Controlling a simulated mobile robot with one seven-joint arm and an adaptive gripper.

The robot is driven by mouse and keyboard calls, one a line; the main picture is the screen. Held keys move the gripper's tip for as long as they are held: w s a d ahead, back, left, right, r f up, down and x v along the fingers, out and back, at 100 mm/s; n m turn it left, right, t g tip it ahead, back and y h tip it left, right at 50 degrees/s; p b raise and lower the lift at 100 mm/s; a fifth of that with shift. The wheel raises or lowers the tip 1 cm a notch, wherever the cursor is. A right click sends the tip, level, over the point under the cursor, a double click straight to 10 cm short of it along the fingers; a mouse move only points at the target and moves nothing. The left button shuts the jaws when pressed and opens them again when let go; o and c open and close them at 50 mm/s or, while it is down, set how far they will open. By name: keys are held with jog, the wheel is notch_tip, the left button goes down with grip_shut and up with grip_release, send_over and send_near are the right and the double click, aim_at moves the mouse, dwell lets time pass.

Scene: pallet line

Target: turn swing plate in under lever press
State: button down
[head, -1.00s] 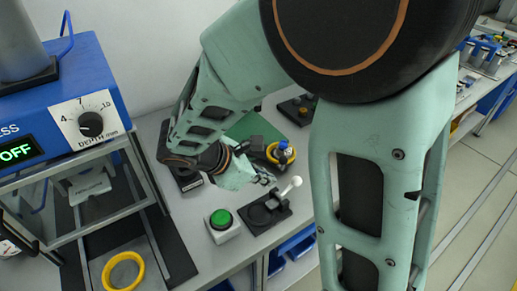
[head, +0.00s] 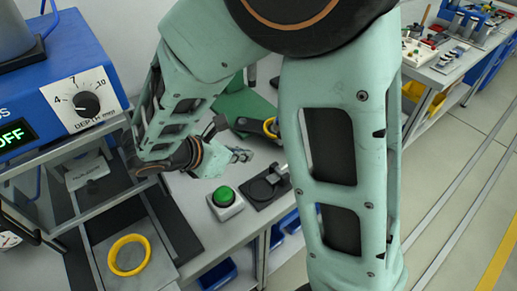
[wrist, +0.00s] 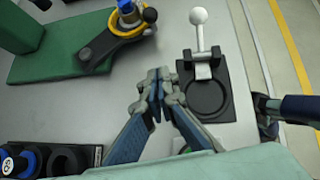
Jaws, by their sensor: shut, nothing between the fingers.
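The lever press shows as a green base and column; the base (wrist: 60,60) is at upper left in the wrist view, and part of the green press (head: 240,104) shows behind my arm in the head view. The swing plate (wrist: 118,38), a dark arm with a yellow edge, juts right past the green base, off to the side of the column (wrist: 18,28). A blue-topped piece (wrist: 127,10) sits on it. My gripper (wrist: 158,80) is shut and empty over bare table, nearer the camera than the plate and apart from it. In the head view my gripper (head: 241,155) is beside the black fixture.
A black fixture with a white ball lever (wrist: 198,18) stands right of my gripper. A green button (head: 224,196) is near the table's front edge. A dark holder with round pockets (wrist: 60,160) is at lower left. A blue machine (head: 60,90) stands at left in the head view.

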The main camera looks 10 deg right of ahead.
jog(key=b+x, duration=0.1)
jog(key=x, duration=0.7)
jog(key=shift+d+f, duration=0.2)
jog(key=shift+f, duration=0.15)
jog(key=w+d, duration=0.2)
jog(key=shift+w+d+r, duration=0.1)
jog(key=shift+d+r, duration=0.1)
jog(key=shift+d, duration=0.2)
jog(key=shift+w+d, duration=0.3)
jog(key=shift+d, duration=0.05)
jog(key=shift+w+d, duration=0.1)
jog(key=shift+d, duration=0.05)
